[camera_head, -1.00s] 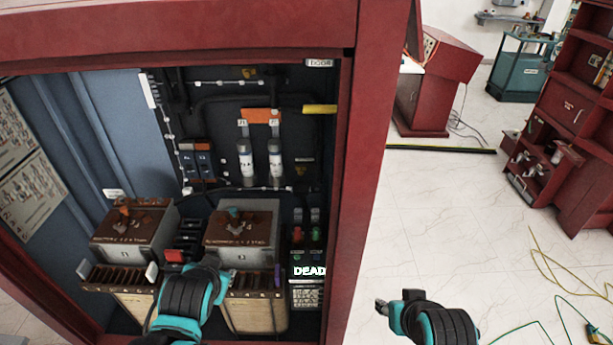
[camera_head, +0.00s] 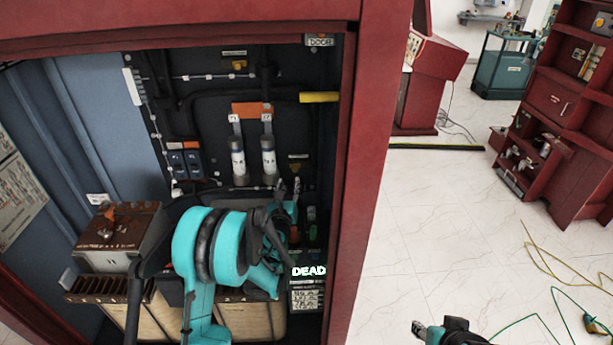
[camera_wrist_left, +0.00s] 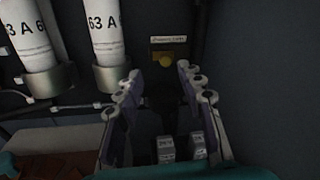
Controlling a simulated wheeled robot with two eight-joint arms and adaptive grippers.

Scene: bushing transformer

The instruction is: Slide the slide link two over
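I cannot tell for sure which part is slide link two. An orange bar (camera_head: 251,110) sits above two white cylinders (camera_head: 238,162) at the back of the cabinet. My left gripper (camera_head: 289,187) is raised at the cabinet's right side, right of and below the cylinders. In the left wrist view its fingers (camera_wrist_left: 158,75) are apart with nothing gripped between the tips. Two small grey blocks (camera_wrist_left: 166,149) show between the fingers, lower down. My left arm hides the right brown-topped box and part of the panel. My right gripper (camera_head: 420,328) is low outside the cabinet, partly cut off.
The red cabinet frame (camera_head: 366,180) stands close right of my left gripper. A brown-topped box (camera_head: 118,228) sits at left. A panel marked DEAD (camera_head: 309,271) is below the gripper. A yellow bar (camera_head: 319,97) is above it. The floor at right has loose cables (camera_head: 560,270).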

